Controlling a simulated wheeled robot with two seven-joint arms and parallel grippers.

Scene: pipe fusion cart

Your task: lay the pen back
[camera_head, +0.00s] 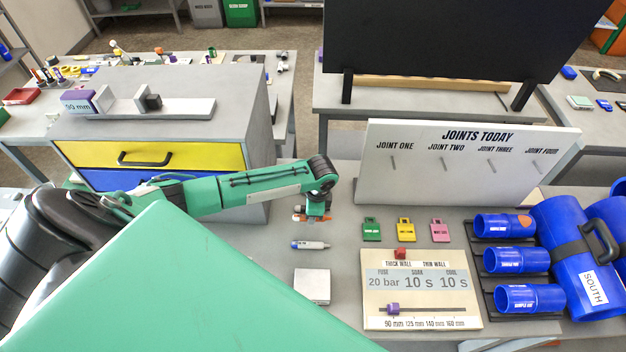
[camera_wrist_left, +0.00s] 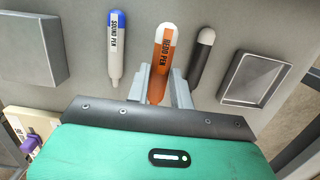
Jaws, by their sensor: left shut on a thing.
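My left gripper (camera_head: 314,214) reaches over the grey table to the right of the drawer cabinet and points down. In the left wrist view its fingers (camera_wrist_left: 160,88) are shut on an orange pen with a white tip, the redo pen (camera_wrist_left: 164,45). Only a small orange part of it (camera_head: 298,215) shows in the head view. I cannot tell whether it touches the table. The blue-capped sound pen (camera_wrist_left: 116,45) lies to its left, and also shows in the head view (camera_head: 310,245). A black pen with a white cap (camera_wrist_left: 201,60) lies to its right. My right gripper is not in view.
A grey block (camera_wrist_left: 38,50) and a shallow grey tray (camera_wrist_left: 255,78) flank the pens. The cabinet (camera_head: 160,155), the joints board (camera_head: 465,165), coloured tags (camera_head: 405,230), a settings panel (camera_head: 420,318) and blue pipes (camera_head: 525,260) stand around this table area.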

